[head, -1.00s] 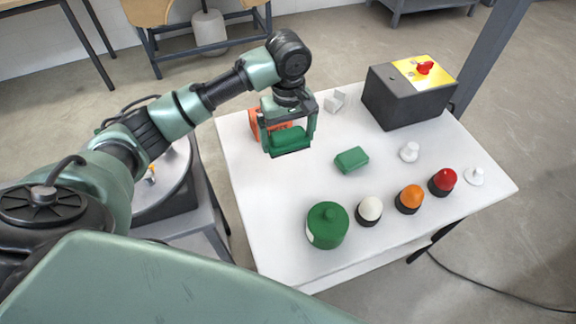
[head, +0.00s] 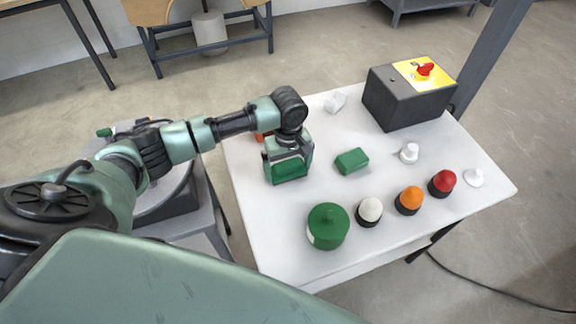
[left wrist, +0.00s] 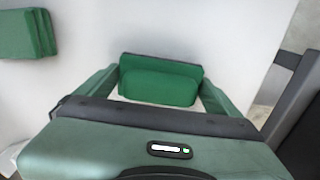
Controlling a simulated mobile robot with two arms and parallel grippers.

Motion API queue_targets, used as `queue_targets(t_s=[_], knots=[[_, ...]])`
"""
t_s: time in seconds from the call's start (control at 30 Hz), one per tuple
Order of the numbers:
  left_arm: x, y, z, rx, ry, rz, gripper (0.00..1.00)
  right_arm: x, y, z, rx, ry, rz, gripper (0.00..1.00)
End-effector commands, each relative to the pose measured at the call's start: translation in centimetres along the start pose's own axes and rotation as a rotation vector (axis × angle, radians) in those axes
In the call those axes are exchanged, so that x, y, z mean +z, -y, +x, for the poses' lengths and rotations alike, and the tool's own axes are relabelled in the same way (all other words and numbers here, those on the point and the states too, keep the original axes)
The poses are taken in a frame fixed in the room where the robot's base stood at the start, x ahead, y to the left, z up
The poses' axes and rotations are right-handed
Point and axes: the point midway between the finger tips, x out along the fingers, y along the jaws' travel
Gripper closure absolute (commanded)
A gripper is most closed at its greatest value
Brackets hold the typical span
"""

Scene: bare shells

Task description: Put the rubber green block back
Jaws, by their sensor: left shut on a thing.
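My left gripper (head: 288,170) is shut on a green block (head: 290,171) over the left part of the white table (head: 262,218). The held block also shows between the fingers in the left wrist view (left wrist: 158,87). I cannot tell whether its underside touches the table. A second green block (head: 352,160) lies on the table just right of the gripper, apart from it; it shows at the upper left of the left wrist view (left wrist: 26,33). I cannot tell by sight which block is rubber. My right gripper is not in view.
A green round tin (head: 328,227), white (head: 370,210), orange (head: 410,198) and red (head: 443,181) domes line the front. A dark box (head: 402,98) with a red knob stands at the back right. An orange thing (head: 262,137) is mostly hidden behind my gripper.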

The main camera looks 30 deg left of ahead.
Motion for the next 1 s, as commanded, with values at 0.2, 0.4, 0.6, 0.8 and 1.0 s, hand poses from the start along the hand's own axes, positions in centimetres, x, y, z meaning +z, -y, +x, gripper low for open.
queue_targets(t_s=[0.2,0.4,0.6,0.8,1.0], knots=[[0.0,0.0,0.2,0.001,0.001,-0.001,0.0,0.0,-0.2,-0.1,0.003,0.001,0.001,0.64],[0.0,0.0,0.2,0.001,0.0,-0.001,0.0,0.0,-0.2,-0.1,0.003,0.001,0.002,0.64],[-0.1,-0.1,-1.3,0.004,-0.001,0.0,0.0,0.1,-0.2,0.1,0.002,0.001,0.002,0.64],[-0.1,-0.2,-5.4,0.005,-0.002,0.001,0.0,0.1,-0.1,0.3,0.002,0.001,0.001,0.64],[-0.1,-0.1,-9.4,0.003,-0.001,0.0,0.0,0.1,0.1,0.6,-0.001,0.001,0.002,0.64]])
